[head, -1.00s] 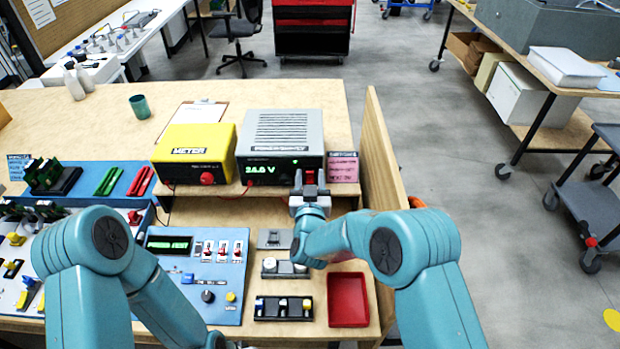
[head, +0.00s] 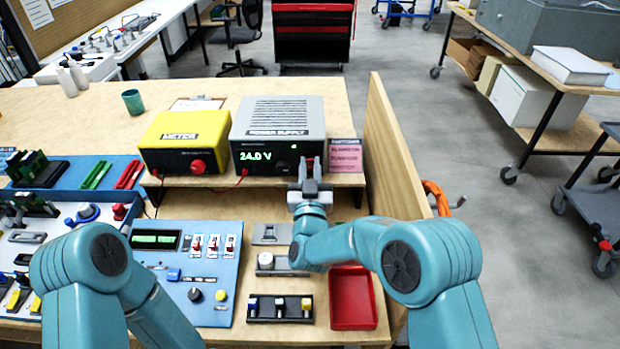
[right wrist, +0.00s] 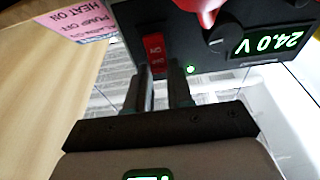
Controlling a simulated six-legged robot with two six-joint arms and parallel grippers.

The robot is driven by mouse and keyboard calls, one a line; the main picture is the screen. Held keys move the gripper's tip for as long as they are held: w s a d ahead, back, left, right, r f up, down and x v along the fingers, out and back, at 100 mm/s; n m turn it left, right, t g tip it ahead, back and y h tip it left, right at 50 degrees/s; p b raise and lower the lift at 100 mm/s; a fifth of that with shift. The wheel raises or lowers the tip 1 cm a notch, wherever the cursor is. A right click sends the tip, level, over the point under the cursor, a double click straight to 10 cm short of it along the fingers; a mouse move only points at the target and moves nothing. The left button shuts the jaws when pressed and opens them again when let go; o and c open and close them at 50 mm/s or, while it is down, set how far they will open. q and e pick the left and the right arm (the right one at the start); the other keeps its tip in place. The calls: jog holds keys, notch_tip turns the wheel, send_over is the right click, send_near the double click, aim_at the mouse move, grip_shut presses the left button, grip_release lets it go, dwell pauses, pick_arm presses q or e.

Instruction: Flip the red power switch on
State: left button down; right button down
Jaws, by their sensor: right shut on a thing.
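The grey power supply (head: 276,122) stands on a low wooden shelf; its display (head: 256,156) reads 24.0 V in green, and a small green light is lit. The red power switch (head: 310,162) is at the right of its dark front, partly hidden by my right gripper (head: 309,173). In the right wrist view the red switch (right wrist: 154,48) lies right at the tips of my right gripper (right wrist: 161,72), which is shut on it. Which way the switch is tilted is hard to tell. My left arm shows at the left, but its gripper is out of view.
The yellow meter (head: 186,140) stands left of the supply. A pink label card (head: 346,156) is just right of it, then a wooden side panel (head: 388,140). Below are a blue control panel (head: 190,262), small holders and a red tray (head: 352,298).

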jog(key=c, duration=1)
grip_release()
jog(key=shift+s+f, duration=0.1)
jog(key=shift+s, duration=0.15)
jog(key=b+v, duration=0.2)
jog(key=v, duration=0.9)
jog(key=shift+s, duration=0.3)
